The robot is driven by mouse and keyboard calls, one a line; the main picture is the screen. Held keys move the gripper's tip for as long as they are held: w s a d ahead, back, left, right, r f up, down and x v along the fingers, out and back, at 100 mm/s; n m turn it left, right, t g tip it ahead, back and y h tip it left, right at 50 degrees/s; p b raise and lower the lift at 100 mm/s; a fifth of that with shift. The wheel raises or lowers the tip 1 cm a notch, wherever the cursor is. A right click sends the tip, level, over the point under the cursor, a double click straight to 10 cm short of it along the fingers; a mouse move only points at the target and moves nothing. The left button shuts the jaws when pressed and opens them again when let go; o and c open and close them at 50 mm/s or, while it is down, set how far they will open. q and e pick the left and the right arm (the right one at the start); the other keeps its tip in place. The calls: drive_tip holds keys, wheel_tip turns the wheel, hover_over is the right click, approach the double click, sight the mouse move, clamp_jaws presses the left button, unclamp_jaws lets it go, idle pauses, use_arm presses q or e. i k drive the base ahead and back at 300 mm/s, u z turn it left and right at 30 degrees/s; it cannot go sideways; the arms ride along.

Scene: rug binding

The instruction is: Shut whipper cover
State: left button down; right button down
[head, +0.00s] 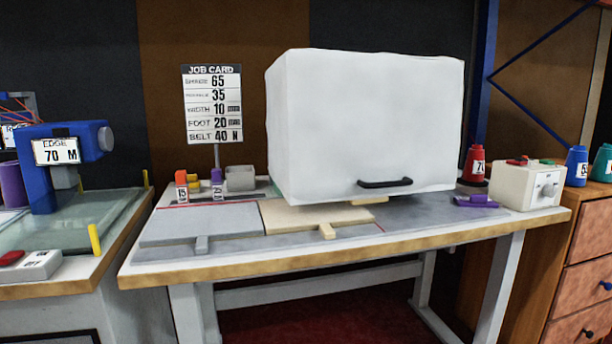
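The whipper cover (365,122) is a large white box-shaped hood over the back middle of the workbench. A dark handle (385,183) sits low on its front face. The front face hangs down close to the bench top, with a slight gap visible under its lower edge. I cannot tell from this view whether it is fully down. The machine under it is hidden. Neither of my grippers shows in the head view.
The workbench (350,257) holds a grey plate (200,225), a beige plate (300,216), small spools and a purple tool (475,201). A white control box (527,185) stands at right, beside a red cone (474,166). A job card (212,104) stands behind. A blue machine (75,150) is at left.

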sight(342, 125)
drive_tip(key=u, duration=0.95)
drive_tip(key=i, duration=0.7)
drive_tip(key=z, duration=1.25)
